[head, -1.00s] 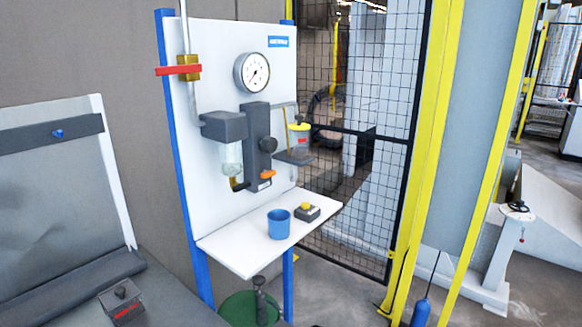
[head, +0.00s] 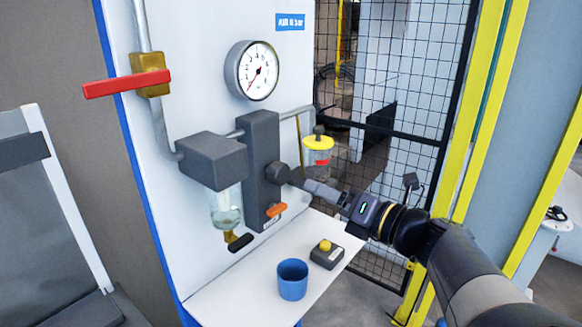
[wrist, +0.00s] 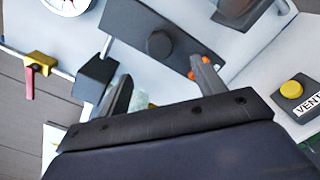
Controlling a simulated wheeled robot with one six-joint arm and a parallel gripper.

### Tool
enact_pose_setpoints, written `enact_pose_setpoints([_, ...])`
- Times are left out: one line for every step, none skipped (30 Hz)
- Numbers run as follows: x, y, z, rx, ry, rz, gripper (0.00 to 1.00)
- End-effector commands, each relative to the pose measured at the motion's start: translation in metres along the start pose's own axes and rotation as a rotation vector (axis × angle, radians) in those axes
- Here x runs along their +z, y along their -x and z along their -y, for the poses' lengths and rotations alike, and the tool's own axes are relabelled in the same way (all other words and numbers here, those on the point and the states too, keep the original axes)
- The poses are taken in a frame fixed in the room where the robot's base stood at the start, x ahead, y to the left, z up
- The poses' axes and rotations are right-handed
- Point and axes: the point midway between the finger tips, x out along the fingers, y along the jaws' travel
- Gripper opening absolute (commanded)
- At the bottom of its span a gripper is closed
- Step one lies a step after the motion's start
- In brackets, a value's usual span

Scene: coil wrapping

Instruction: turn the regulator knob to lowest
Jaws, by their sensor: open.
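The regulator knob (head: 277,172) is a dark round knob on the side of the grey regulator block (head: 261,140) on the white panel. It also shows face-on in the wrist view (wrist: 160,45), above and between the fingers. My gripper (head: 292,177) reaches in from the right, with its tips close to the knob. In the wrist view my gripper (wrist: 161,72) has its two fingers spread apart with nothing between them. I cannot tell whether either finger touches the knob. The round pressure gauge (head: 251,70) hangs above the regulator; its reading is too small to be sure of.
A red-handled valve (head: 126,83) is at left. A clear filter bowl (head: 225,207) and a yellow-topped lubricator (head: 317,148) flank the regulator. A blue cup (head: 292,280) and a yellow-button box (head: 326,254) stand on the shelf.

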Motion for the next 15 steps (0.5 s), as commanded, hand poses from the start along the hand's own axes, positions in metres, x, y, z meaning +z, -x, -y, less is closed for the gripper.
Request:
enact_pose_setpoints([0.0,-0.003,-0.001,0.003,-0.003,-0.001,0.65])
enact_pose_setpoints([0.0,-0.006,-0.001,0.004,-0.002,-0.001,0.65])
enact_pose_setpoints([0.0,-0.009,-0.001,0.003,-0.002,-0.002,0.65])
enact_pose_setpoints([0.0,-0.013,-0.001,0.003,-0.002,-0.003,0.65])
enact_pose_setpoints([-0.001,-0.017,-0.001,0.004,-0.002,-0.004,0.65])
enact_pose_setpoints([-0.001,-0.022,-0.001,0.004,-0.003,-0.004,0.65])
enact_pose_setpoints([-0.001,-0.027,-0.001,0.004,-0.003,-0.005,0.65])
enact_pose_setpoints([-0.001,-0.032,-0.001,0.004,-0.002,-0.006,0.65])
enact_pose_setpoints([-0.001,-0.039,-0.002,0.004,-0.001,-0.006,0.65])
enact_pose_setpoints([-0.001,-0.044,-0.002,0.005,-0.002,-0.005,0.65])
enact_pose_setpoints([-0.001,-0.049,-0.001,0.004,-0.002,-0.006,0.65])
enact_pose_setpoints([-0.002,-0.056,-0.002,0.004,-0.001,-0.007,0.65])
enact_pose_setpoints([-0.001,-0.061,-0.001,0.003,-0.001,-0.006,0.65])
enact_pose_setpoints([-0.001,-0.066,-0.001,0.004,-0.001,-0.005,0.65])
enact_pose_setpoints([-0.001,-0.072,-0.001,0.003,-0.001,-0.006,0.65])
